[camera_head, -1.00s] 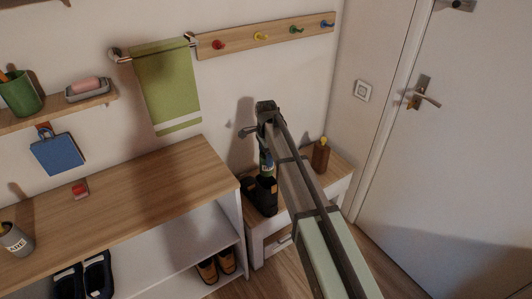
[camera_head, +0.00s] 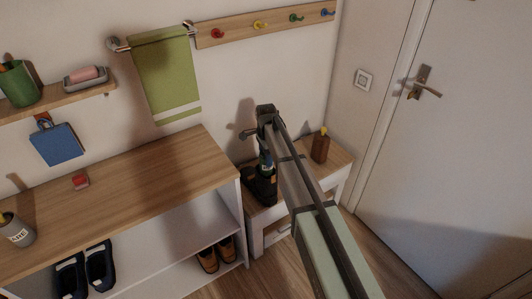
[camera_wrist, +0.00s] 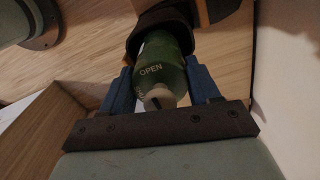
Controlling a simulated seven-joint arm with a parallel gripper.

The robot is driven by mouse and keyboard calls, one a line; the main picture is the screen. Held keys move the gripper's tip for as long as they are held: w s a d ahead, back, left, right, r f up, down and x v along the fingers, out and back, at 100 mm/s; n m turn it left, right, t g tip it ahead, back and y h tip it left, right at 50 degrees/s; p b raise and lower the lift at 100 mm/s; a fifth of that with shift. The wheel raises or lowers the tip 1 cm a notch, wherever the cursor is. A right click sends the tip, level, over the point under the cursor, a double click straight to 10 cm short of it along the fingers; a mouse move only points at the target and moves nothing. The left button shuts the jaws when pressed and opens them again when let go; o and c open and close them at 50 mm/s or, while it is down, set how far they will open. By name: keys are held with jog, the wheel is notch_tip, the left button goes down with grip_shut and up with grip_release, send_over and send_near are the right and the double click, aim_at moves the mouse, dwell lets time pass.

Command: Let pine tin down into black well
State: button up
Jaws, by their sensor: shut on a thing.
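The pine tin (camera_wrist: 163,68) is a dark green can with the word OPEN and a pale cap end towards me in the wrist view. My gripper (camera_wrist: 160,66) is shut on it, with a blue finger on each side. The black well (camera_head: 262,188) is part of a black holder on the small side table. In the wrist view the well's dark rim (camera_wrist: 150,20) curves around the tin's far end, which is hidden there. In the head view the tin (camera_head: 266,163) stands roughly upright at the well's mouth, partly covered by my arm.
A brown bottle (camera_head: 320,146) stands on the small side table (camera_head: 294,176), right of the black holder. A wooden-topped shoe shelf (camera_head: 135,190) is close on the left. The wall is just behind, with a green towel (camera_head: 166,75). A white door (camera_head: 458,135) is at the right.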

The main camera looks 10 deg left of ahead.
aim_at(258, 173)
jog(key=shift+f, duration=2.4)
jog(key=shift+f, duration=0.1)
